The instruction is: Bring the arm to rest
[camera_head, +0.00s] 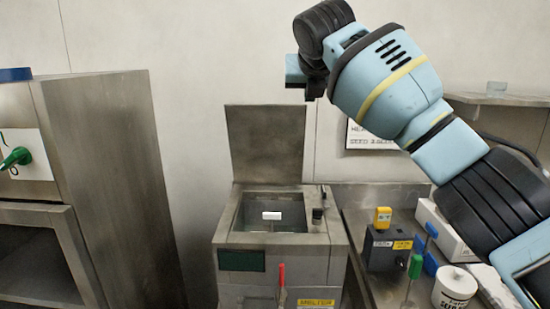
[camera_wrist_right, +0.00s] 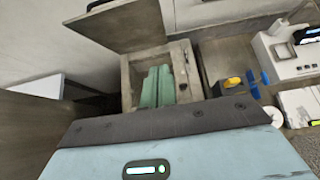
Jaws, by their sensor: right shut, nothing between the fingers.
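My right arm (camera_head: 395,85) comes in from the right of the head view, raised high and bent toward the upper middle. My right gripper (camera_head: 302,77) is at its far end, small and partly hidden by the wrist. It is shut and empty, in the air above the melter's raised lid and apart from it. In the right wrist view my own pale blue casing fills the bottom. Two pale green shapes (camera_wrist_right: 155,88) show in front of the melter opening there; I cannot tell if they are fingertips. My left gripper is in neither view.
The melter (camera_head: 330,248) stands open, its lid (camera_head: 266,143) upright and a white block (camera_head: 272,215) inside. A steel cabinet (camera_head: 110,165) stands left. The right bench holds a dark box (camera_head: 385,252), a white tub (camera_head: 452,290) and tools. A wall shelf (camera_head: 500,99) lies behind my arm.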

